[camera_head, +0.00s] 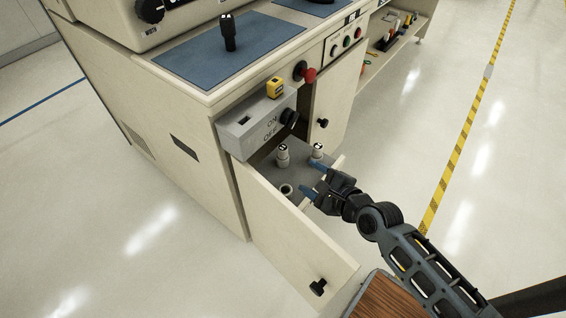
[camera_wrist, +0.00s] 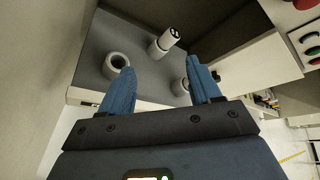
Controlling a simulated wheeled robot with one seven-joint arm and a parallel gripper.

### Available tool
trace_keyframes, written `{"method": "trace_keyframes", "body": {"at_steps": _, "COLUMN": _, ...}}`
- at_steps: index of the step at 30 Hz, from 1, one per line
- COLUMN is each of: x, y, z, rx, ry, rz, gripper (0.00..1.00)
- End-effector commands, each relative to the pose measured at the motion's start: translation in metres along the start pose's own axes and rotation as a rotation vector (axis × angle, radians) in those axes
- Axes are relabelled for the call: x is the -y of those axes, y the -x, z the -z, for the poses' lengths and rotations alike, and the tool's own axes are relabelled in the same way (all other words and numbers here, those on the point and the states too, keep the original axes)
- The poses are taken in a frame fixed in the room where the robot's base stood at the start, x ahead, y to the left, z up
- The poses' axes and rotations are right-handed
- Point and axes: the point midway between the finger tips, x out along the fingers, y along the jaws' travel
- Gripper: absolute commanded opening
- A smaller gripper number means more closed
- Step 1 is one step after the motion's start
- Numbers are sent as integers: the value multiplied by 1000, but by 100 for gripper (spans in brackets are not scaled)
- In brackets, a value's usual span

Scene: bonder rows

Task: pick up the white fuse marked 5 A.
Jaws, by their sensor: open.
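Two white cylindrical fuses stand upright in the open lower compartment, each with a dark mark on top too small to read. One fuse (camera_head: 282,153) is farther in; it shows ahead between the fingers in the wrist view (camera_wrist: 163,44). The other fuse (camera_head: 317,151) is by the right side; in the wrist view its white body (camera_wrist: 181,87) is partly hidden by the right finger. A ring-shaped white holder (camera_head: 286,190) with a dark hole stands nearer the door, and at left in the wrist view (camera_wrist: 116,65). My gripper (camera_head: 311,180) is open and empty, its blue fingers short of the far fuse.
The opened cabinet door (camera_head: 295,245) stands in front left of my gripper. A second door (camera_head: 338,95) is at right. Open floor lies right.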

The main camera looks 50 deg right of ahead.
Motion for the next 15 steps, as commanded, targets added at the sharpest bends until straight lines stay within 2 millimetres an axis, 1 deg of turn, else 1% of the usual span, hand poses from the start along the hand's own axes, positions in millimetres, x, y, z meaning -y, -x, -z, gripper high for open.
{"method": "trace_keyframes", "body": {"at_steps": 1, "x": 1, "y": -28, "z": 9, "rx": 1, "ry": -145, "rz": 8, "gripper": 63}}
{"method": "trace_keyframes", "body": {"at_steps": 3, "x": 8, "y": -55, "z": 15, "rx": 4, "ry": -345, "rz": 5, "gripper": 63}}
{"method": "trace_keyframes", "body": {"at_steps": 6, "x": 16, "y": -84, "z": 19, "rx": 12, "ry": -576, "rz": 1, "gripper": 63}}
{"method": "trace_keyframes", "body": {"at_steps": 10, "x": 25, "y": -106, "z": 20, "rx": 20, "ry": -764, "rz": -5, "gripper": 63}}
{"method": "trace_keyframes", "body": {"at_steps": 12, "x": 27, "y": -112, "z": 20, "rx": 24, "ry": -815, "rz": -8, "gripper": 63}}
{"method": "trace_keyframes", "body": {"at_steps": 15, "x": 28, "y": -122, "z": 20, "rx": 25, "ry": -843, "rz": -11, "gripper": 63}}
